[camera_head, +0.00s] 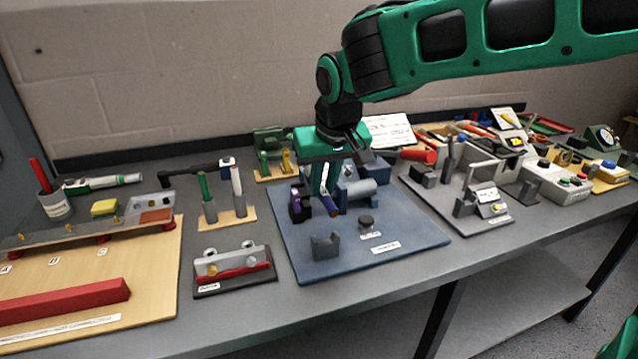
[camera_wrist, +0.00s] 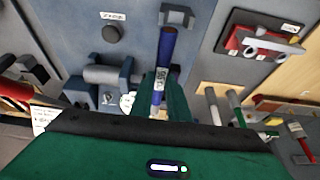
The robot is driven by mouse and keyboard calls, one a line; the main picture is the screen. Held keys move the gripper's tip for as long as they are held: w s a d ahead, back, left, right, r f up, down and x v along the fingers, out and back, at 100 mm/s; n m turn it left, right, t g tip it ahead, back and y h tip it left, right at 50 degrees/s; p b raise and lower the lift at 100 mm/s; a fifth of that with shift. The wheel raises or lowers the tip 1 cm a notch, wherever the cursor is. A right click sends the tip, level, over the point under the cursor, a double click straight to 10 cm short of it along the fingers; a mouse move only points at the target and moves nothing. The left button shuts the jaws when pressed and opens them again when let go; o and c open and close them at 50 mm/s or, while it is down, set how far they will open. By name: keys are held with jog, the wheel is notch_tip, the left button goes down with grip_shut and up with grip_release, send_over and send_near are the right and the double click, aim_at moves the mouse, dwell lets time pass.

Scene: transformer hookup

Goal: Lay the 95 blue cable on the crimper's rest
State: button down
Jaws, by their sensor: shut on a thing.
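My gripper (camera_head: 325,180) is shut on the blue cable (camera_head: 331,206), above the blue crimper plate (camera_head: 415,237). In the wrist view the cable (camera_wrist: 166,50) sticks out beyond the green fingers, with a white "95" label near them. A grey notched rest (camera_head: 325,246) stands at the front of the plate. It also shows in the wrist view (camera_wrist: 177,15), near the cable's free end in the picture. In the head view the cable end looks apart from this rest. A grey cylinder unit (camera_head: 358,190) stands behind. My fingers hide part of the cable.
A dark knob (camera_head: 366,222) stands on the plate right of the rest. A dark purple block (camera_head: 299,205) is close left of the gripper. A red and grey fixture (camera_head: 234,268) and upright green and white cables (camera_head: 238,190) are farther left.

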jog(key=shift+s+a+f, duration=0.1)
jog(key=shift+a+f, duration=0.1)
jog(key=shift+f, duration=0.85)
jog(key=shift+s+a+f, duration=0.15)
jog(key=shift+a+f, duration=0.1)
jog(key=shift+f, duration=0.85)
jog(key=shift+s+a+f, duration=0.1)
jog(key=shift+a+f, duration=0.1)
jog(key=shift+f, duration=1.1)
jog(key=c, duration=1.6)
grip_release()
jog(key=shift+r, duration=0.1)
jog(key=shift+r, duration=3.4)
